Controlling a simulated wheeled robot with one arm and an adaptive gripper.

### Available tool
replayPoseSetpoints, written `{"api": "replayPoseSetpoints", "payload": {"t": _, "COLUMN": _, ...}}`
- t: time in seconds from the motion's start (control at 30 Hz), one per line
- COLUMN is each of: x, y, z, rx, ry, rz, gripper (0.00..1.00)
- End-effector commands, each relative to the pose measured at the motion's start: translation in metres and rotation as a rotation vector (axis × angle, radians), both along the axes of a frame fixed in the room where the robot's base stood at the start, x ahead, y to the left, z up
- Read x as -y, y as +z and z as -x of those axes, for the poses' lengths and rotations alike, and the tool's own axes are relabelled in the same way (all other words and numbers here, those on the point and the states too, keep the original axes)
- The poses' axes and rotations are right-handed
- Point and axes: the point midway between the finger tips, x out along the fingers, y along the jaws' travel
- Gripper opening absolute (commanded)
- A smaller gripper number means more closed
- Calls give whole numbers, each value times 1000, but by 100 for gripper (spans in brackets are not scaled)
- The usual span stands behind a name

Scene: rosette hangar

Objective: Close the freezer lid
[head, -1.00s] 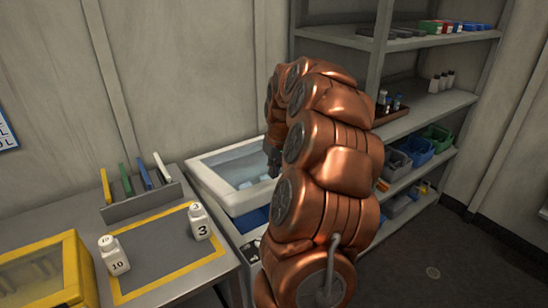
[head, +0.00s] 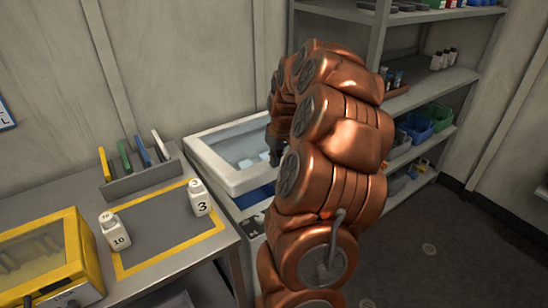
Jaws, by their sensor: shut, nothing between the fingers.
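The freezer (head: 250,226) stands beyond the right end of the grey workbench. Its lid (head: 212,165) is a white frame with a clear pane, and pale shapes show through the pane. The lid is raised at its near side, where a strip of the blue interior (head: 258,196) shows beneath the rim. My gripper (head: 276,158) is dark and shut, with nothing in it. It is by the lid's right side, partly hidden by my copper arm. I cannot tell whether it touches the lid. My arm hides the right part of the freezer.
The workbench holds a yellow-framed mat (head: 160,243), white bottles marked 10 (head: 115,232) and 3 (head: 200,199), a rack of coloured plates (head: 140,176) and a yellow case (head: 50,262). Shelves (head: 455,80) stand behind my arm. The floor at right (head: 450,240) is clear.

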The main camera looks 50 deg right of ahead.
Motion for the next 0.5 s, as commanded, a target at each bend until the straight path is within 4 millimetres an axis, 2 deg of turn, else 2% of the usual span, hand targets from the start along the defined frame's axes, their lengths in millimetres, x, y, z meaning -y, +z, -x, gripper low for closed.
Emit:
{"api": "replayPoseSetpoints", "payload": {"t": 0.03, "x": 0, "y": -14, "z": 3, "rx": 12, "ry": -2, "rz": 2, "gripper": 0}}
{"api": "replayPoseSetpoints", "payload": {"t": 0.5, "x": -4, "y": -80, "z": 13, "rx": 141, "ry": 0, "rz": 37, "gripper": 0}}
